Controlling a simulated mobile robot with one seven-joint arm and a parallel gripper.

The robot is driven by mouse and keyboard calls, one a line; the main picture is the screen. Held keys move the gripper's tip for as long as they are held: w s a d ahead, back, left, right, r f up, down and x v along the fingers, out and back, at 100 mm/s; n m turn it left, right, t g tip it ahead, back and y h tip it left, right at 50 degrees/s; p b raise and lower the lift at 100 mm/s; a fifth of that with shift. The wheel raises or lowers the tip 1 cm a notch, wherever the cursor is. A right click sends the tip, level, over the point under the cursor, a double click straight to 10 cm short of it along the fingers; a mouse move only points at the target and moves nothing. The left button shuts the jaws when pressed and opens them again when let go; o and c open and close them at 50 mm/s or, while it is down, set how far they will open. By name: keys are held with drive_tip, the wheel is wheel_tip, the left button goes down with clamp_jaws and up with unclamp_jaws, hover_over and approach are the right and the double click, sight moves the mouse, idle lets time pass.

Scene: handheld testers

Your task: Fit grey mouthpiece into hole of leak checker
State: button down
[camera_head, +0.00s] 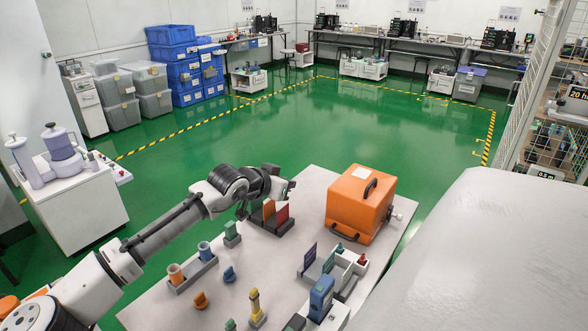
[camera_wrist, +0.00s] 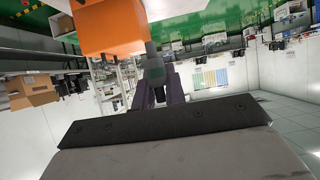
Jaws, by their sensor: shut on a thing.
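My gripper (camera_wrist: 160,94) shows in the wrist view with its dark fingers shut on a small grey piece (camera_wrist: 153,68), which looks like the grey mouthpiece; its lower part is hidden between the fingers. The piece is held in the air, with the orange case (camera_wrist: 112,28) beyond it. In the head view my arm reaches over the table's far left part, left of the orange case (camera_head: 358,205); the fingers and the held piece cannot be made out there. The orange case has a dark handle and a light knob on its right side. I cannot tell which device is the leak checker.
The pale table (camera_head: 150,312) bears a rack with orange and blue cups (camera_head: 192,268), a yellow device (camera_head: 255,304), a blue device (camera_head: 321,297), a divided tray (camera_head: 345,270), a holder with red and orange plates (camera_head: 272,217) and small loose pieces. A large white surface lies at right.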

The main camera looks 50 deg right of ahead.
wheel_tip(320, 180, down, 19)
drive_tip(key=p, duration=0.4)
drive_tip(key=shift+f, duration=0.45)
drive_tip(key=shift+f, duration=0.2)
drive_tip(key=c, duration=1.5)
unclamp_jaws()
drive_tip(key=shift+o, duration=0.2)
drive_tip(key=shift+r, duration=0.1)
